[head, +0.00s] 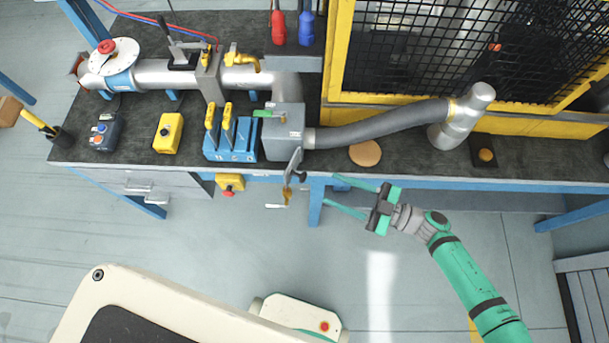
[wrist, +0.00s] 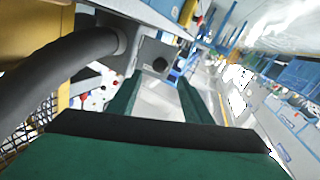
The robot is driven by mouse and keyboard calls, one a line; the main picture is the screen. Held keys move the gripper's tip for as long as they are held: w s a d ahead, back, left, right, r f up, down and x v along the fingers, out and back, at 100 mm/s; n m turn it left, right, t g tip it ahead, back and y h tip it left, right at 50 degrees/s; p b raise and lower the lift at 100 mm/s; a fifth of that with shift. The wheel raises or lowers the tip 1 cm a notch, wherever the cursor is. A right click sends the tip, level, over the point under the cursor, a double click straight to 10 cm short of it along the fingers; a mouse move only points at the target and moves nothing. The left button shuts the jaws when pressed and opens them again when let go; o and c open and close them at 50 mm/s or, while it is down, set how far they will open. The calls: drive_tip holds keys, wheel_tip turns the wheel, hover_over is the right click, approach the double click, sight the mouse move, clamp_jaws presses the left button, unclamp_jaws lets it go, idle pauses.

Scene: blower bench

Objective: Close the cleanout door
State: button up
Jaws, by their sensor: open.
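The cleanout door (head: 293,165) is a grey plate that stands open on the front of the grey box (head: 284,128), sticking out past the bench's front edge. A dark round knob (head: 301,177) is on its right face, and a brass-coloured latch piece hangs at its outer end. In the wrist view the door (wrist: 145,50) shows as a grey panel with the dark knob (wrist: 158,64), ahead between my fingers. My gripper (head: 332,190) is open and empty, to the right of the door and pointing left at it. A gap separates them.
A grey hose (head: 385,122) runs right from the box to an elbow pipe. A round tan disc (head: 365,153) lies near the bench edge. A yellow hanging control box (head: 230,183) is below the edge, left of the door.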

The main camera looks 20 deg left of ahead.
sight(304, 178)
drive_tip(key=a, duration=0.6)
drive_tip(key=w+a, duration=0.1)
drive_tip(key=a, duration=0.3)
drive_tip(key=shift+s, duration=0.1)
clamp_jaws()
